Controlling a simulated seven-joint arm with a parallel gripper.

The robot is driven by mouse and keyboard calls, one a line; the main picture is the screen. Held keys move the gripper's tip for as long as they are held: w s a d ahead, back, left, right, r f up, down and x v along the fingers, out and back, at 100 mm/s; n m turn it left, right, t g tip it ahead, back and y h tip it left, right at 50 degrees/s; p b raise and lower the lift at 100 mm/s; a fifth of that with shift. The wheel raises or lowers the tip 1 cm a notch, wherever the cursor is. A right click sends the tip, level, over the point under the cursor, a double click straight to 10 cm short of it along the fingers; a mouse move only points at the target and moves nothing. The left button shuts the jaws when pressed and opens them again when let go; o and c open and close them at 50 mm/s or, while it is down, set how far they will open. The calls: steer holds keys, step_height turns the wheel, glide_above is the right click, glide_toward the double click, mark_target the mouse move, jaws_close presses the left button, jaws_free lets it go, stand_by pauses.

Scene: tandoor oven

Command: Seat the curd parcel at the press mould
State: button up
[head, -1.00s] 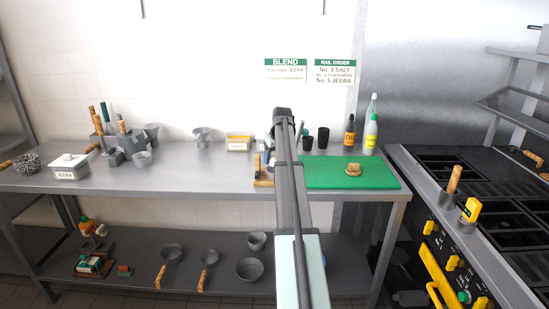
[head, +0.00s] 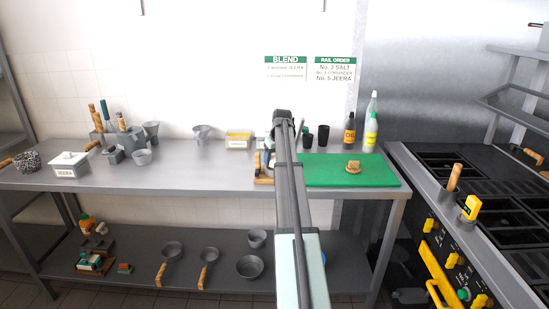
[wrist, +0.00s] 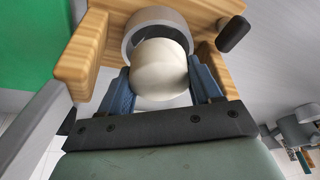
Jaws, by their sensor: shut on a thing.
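In the wrist view my gripper (wrist: 163,92) has its blue fingers shut on the curd parcel (wrist: 160,68), a pale cream, rounded block. The parcel's far end is at the mouth of a grey ring, the press mould (wrist: 146,20), which stands in a wooden frame (wrist: 78,60). The parcel overlaps the ring's opening in this view; I cannot tell how deep it sits. In the head view my arm hides the gripper and parcel, and only the wooden frame's edge (head: 262,180) shows left of the arm.
A green board (head: 335,170) with a small brown item (head: 353,166) lies right of the arm. Dark cups (head: 323,135) and bottles (head: 350,130) stand behind it. A dark knob (wrist: 232,34) is close to the mould.

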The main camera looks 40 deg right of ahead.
steer(key=shift+f, duration=0.5)
steer(key=o, duration=1.2)
steer(key=shift+s+f, duration=0.1)
steer(key=shift+v, duration=4.05)
